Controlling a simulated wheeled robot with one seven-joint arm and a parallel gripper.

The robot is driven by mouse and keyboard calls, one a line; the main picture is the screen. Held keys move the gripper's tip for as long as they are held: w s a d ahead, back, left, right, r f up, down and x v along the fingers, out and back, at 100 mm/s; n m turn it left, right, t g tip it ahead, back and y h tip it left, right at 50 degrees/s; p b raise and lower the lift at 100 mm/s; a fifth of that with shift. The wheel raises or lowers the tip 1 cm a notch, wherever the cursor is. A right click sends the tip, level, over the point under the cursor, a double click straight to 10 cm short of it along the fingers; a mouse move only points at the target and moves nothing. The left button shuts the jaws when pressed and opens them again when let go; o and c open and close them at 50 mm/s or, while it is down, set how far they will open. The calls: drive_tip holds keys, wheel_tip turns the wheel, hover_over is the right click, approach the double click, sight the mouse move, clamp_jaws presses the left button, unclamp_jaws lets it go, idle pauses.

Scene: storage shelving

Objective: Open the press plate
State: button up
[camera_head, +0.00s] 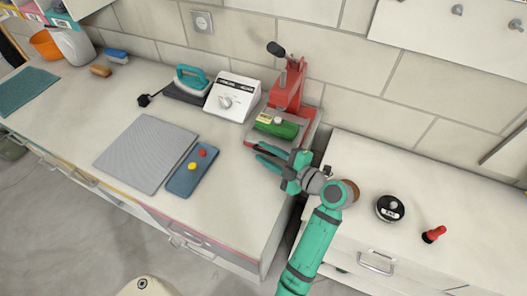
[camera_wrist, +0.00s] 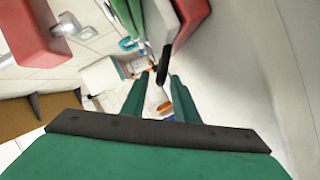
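The press is a red frame (camera_head: 290,90) standing against the tiled wall, with a black-knobbed lever (camera_head: 276,49) raised at its top. In the wrist view a green part (camera_wrist: 126,14) and a red edge (camera_wrist: 190,12) of the press are cut off by the top of the picture.
A white box with a dial (camera_head: 232,97) and a teal iron (camera_head: 191,80) stand left of the press. A grey mat (camera_head: 147,152) and a blue board with buttons (camera_head: 191,170) lie nearer. A black round item (camera_head: 389,208) and a red-handled item (camera_head: 434,234) sit on the right counter.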

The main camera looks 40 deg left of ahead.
drive_tip(key=shift+w+a+f, duration=0.1)
drive_tip(key=shift+w+a, duration=0.05)
drive_tip(key=shift+a, duration=0.4)
clamp_jaws()
drive_tip(key=shift+d, duration=0.1)
idle(1.0)
